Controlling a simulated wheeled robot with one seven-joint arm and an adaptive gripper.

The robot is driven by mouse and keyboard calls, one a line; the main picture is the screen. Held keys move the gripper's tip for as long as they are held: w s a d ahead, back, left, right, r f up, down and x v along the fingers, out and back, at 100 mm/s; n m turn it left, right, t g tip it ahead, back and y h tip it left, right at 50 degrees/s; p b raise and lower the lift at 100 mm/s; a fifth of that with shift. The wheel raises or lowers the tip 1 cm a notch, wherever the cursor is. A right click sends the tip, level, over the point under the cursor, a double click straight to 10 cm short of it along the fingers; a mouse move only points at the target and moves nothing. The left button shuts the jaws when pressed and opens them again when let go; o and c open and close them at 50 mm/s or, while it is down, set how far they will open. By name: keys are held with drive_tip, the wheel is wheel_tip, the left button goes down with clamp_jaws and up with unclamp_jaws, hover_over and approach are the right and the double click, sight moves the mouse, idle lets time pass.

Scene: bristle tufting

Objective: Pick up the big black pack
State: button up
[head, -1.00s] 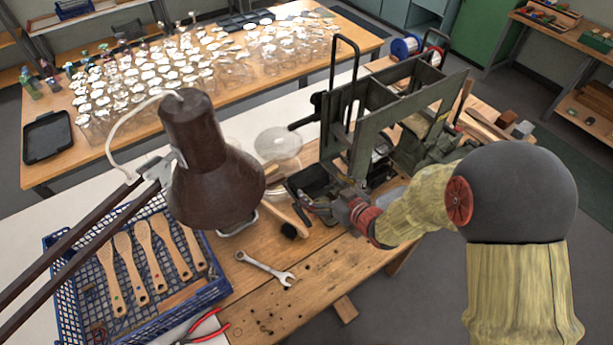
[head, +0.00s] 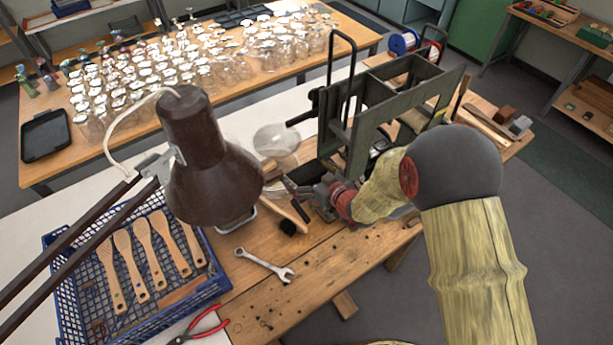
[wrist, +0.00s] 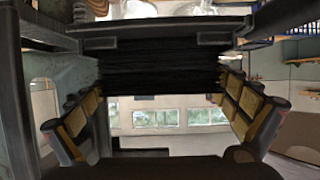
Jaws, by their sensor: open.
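The big black pack (wrist: 160,68) shows in the wrist view as a dark, finely ridged block straight ahead, under a grey metal bar. My gripper (wrist: 158,92) has its two yellow-padded fingers spread, one on each side of the pack. I cannot tell whether the pads touch it. In the head view my gripper (head: 322,202) is at the foot of the green metal machine (head: 382,115), low over the wooden bench. There the pack is not clearly visible, lost among my wrist and the machine's dark parts.
The machine's upright frame and handles stand close behind my gripper. A brown lamp (head: 208,165) hangs to the left. A dark-bristled brush (head: 288,226), a wrench (head: 264,265) and a blue crate (head: 65,270) of wooden brush handles lie on the left. The bench front is mostly clear.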

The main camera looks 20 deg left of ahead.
drive_tip(key=shift+c, duration=0.9)
drive_tip(key=c, duration=0.7)
drive_tip(key=shift+c, duration=0.9)
